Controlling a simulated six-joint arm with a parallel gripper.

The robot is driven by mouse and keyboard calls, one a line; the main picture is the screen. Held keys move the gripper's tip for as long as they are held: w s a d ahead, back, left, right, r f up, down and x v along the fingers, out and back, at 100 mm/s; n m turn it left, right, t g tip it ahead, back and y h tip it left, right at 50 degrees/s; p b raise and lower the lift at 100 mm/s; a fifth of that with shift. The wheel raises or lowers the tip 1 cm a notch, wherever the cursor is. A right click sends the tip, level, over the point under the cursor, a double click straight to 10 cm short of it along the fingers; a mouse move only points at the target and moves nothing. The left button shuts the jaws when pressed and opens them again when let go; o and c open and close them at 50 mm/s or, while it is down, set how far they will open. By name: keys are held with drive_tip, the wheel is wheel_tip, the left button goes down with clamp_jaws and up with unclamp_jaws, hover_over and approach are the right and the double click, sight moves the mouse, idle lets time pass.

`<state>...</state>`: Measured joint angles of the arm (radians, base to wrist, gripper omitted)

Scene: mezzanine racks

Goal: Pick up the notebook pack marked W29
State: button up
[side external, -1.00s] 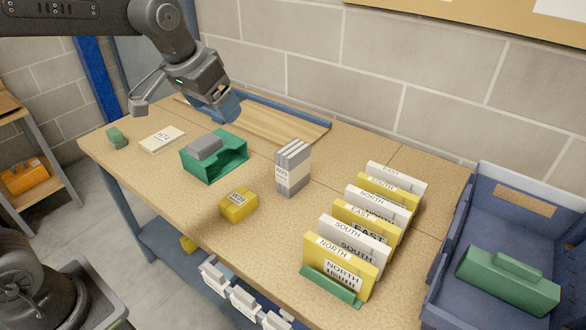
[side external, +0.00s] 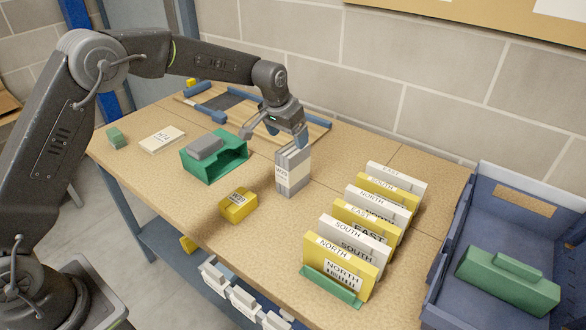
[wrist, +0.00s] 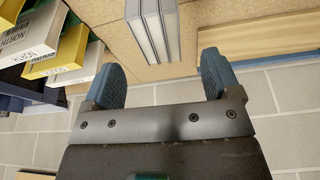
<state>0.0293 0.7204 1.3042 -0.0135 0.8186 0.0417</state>
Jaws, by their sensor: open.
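The notebook pack (side external: 293,171) is an upright grey bundle with a pale label band around it, in the middle of the table. Its small print looks like W29, but I cannot read it surely. My gripper (side external: 288,134) is open, just above and behind the pack's top in the side view. In the wrist view the pack's end (wrist: 152,25) lies ahead of the open blue fingertips (wrist: 162,75), roughly in line with the gap. Nothing is held. The pack appears not to be between the fingers.
A yellow labelled block (side external: 238,206) and a green holder (side external: 211,160) with a grey block stand left. A row of white and yellow direction cards (side external: 357,235) stands right, beside a blue bin (side external: 480,180). A white labelled pad (side external: 162,139) lies far left.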

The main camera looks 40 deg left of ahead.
sight(292, 148)
drive_tip(key=shift+x, duration=4)
drive_tip(key=shift+d+f, duration=0.1)
drive_tip(key=shift+f, duration=0.15)
drive_tip(key=c, duration=1.2)
drive_tip(key=shift+w+r, duration=0.1)
drive_tip(key=shift+c, duration=0.4)
drive_tip(key=shift+r, duration=0.1)
